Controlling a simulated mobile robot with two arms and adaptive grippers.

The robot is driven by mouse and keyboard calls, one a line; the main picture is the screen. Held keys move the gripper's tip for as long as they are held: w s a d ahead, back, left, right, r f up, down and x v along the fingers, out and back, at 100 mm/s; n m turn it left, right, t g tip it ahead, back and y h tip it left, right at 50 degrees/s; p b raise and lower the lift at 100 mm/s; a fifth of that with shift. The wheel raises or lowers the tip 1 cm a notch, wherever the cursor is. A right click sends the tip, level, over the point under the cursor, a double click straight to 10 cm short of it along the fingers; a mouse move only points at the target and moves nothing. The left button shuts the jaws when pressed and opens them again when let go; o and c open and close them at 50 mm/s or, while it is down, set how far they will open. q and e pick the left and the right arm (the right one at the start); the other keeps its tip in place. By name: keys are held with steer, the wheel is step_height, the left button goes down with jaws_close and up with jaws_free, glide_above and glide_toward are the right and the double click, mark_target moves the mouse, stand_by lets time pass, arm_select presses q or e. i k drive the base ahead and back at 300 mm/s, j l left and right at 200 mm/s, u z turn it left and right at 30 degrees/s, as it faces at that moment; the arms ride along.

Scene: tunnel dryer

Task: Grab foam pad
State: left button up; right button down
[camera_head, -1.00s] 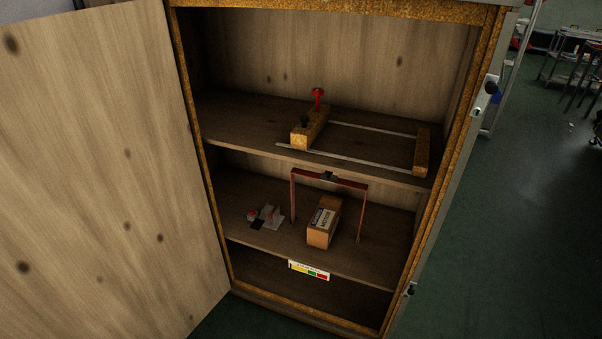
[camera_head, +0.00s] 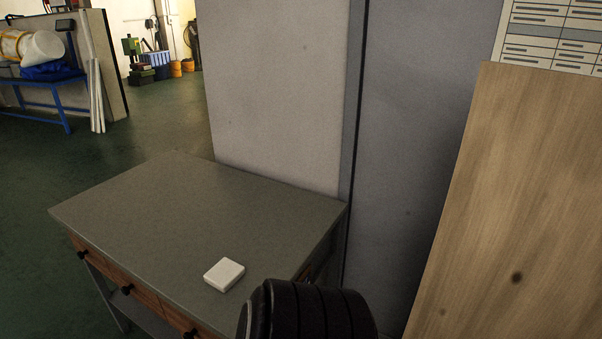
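A small white square block (camera_head: 224,274), which looks like the foam pad, lies flat near the front right of a grey table top (camera_head: 180,215). A black ribbed part of my own arm shows at the bottom, just right of the pad and apart from it in the picture. Neither gripper's fingers are in the head view.
The table has wooden drawers (camera_head: 155,302) with dark knobs along its front. A grey cabinet wall (camera_head: 280,95) stands right behind it. A wooden door panel (camera_head: 515,210) is at the right. Most of the table top is bare, and green floor (camera_head: 160,120) lies open at the left.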

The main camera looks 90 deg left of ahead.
mark_target(223, 276)
steer(key=u, duration=3.3)
steer(key=k+j+z, duration=0.1)
steer(key=j, duration=0.2)
steer(key=k+j, duration=0.1)
steer(key=j, duration=0.2)
steer(key=k+j+z, duration=0.15)
steer(key=j, duration=0.15)
steer(key=i+l, duration=0.45)
